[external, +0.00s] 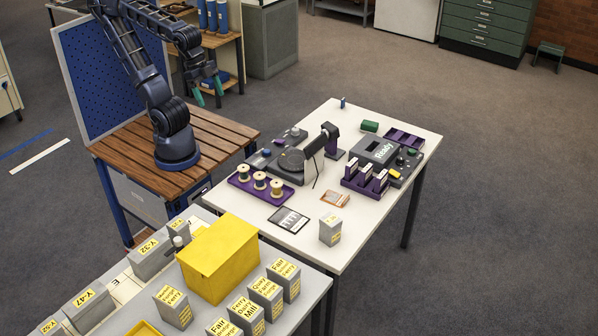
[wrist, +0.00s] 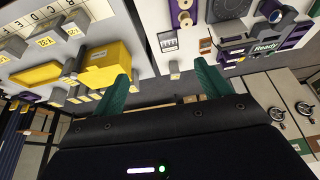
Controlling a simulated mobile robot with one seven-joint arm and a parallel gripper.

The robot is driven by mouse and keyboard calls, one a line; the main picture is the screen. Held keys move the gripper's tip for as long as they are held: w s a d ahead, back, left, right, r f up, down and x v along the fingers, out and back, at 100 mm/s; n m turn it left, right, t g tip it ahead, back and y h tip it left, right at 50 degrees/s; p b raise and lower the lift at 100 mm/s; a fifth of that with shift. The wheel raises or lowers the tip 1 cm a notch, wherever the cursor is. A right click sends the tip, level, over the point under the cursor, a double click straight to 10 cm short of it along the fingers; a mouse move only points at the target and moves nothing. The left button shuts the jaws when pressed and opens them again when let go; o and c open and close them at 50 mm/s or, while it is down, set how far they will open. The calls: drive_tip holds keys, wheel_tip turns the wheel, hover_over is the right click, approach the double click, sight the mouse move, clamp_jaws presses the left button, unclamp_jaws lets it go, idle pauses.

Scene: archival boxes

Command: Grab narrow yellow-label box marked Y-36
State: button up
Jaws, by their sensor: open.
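Grey boxes with yellow labels on top stand in a row along the left side of the near table in the external view. I read Y-47 (external: 88,307) and Y-32 (external: 150,254) there. A narrower one behind (external: 178,227) has a label too small to read, and I cannot make out Y-36 on any box. The row also shows at upper left in the wrist view (wrist: 45,43). My gripper (external: 208,91) is open and empty, raised above the wooden bench and well away from the boxes. Its green fingers show apart in the wrist view (wrist: 166,84).
A yellow bin (external: 218,259) stands beside the row, with several grey boxes with large text labels (external: 285,280) to its right. The white table (external: 340,235) carries purple trays, spools (external: 260,181) and a dark device (external: 291,160). Open air surrounds my gripper.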

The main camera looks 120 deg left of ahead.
drive_tip(key=w, duration=1.4)
drive_tip(key=m+h, duration=0.1)
drive_tip(key=m, duration=0.1)
hover_over(330, 220)
drive_tip(key=s, duration=0.3)
wheel_tip(330, 220, down, 27)
drive_tip(key=shift+a+x, duration=0.2)
drive_tip(key=shift+x, duration=1.2)
drive_tip(key=shift+a+x, duration=0.25)
drive_tip(key=shift+x, duration=1.2)
drive_tip(key=shift+s+a+x, duration=0.1)
drive_tip(key=shift+x, duration=1.2)
drive_tip(key=shift+s+a+x, duration=0.1)
drive_tip(key=shift+x, duration=1.2)
drive_tip(key=shift+f, duration=0.1)
drive_tip(key=shift+c, duration=0.5)
drive_tip(key=c, duration=1.1)
